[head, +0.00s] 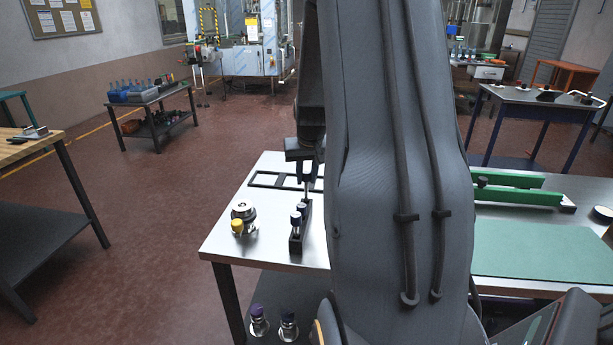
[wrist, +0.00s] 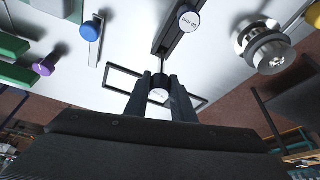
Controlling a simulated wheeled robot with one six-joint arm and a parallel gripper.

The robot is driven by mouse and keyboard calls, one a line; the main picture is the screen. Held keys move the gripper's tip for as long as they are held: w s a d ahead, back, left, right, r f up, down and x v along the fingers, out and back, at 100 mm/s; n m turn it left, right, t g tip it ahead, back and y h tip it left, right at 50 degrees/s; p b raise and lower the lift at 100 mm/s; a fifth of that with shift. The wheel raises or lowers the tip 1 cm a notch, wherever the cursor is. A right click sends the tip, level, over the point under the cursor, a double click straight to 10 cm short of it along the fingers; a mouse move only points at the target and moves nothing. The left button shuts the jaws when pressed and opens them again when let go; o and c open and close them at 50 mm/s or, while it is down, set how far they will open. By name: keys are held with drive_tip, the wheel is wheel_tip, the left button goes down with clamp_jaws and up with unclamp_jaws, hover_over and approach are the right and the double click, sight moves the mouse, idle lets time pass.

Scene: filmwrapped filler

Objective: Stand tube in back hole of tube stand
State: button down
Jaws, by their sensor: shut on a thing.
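The tube stand (head: 297,243) is a narrow dark block on the near left part of the white table. Two capped tubes, a front one (head: 295,219) and one behind it (head: 302,208), show at the stand. In the wrist view the stand (wrist: 172,42) runs upward from the gripper, with a blue-rimmed, white-topped tube cap (wrist: 189,19) on it. My gripper (head: 306,176) is above the stand's back end. In the wrist view my gripper (wrist: 160,88) is shut on a tube with a pale-topped cap (wrist: 158,95).
A black frame (head: 268,180) lies flat behind the stand. A metal fitting with a yellow knob (head: 238,226) stands left of it, near the table edge. A green mat (head: 540,251) and green bars (head: 515,188) lie right. My arm hides the table's middle.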

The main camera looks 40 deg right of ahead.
sight(307, 187)
drive_tip(key=shift+f+b, duration=1.1)
drive_tip(key=shift+f, duration=1.25)
idle(0.9)
drive_tip(key=c, duration=1.4)
unclamp_jaws()
drive_tip(key=shift+c, duration=0.2)
drive_tip(key=b+v, duration=0.1)
drive_tip(key=v, duration=0.6)
drive_tip(key=shift+r+b, duration=0.4)
drive_tip(key=shift+s+a, duration=0.1)
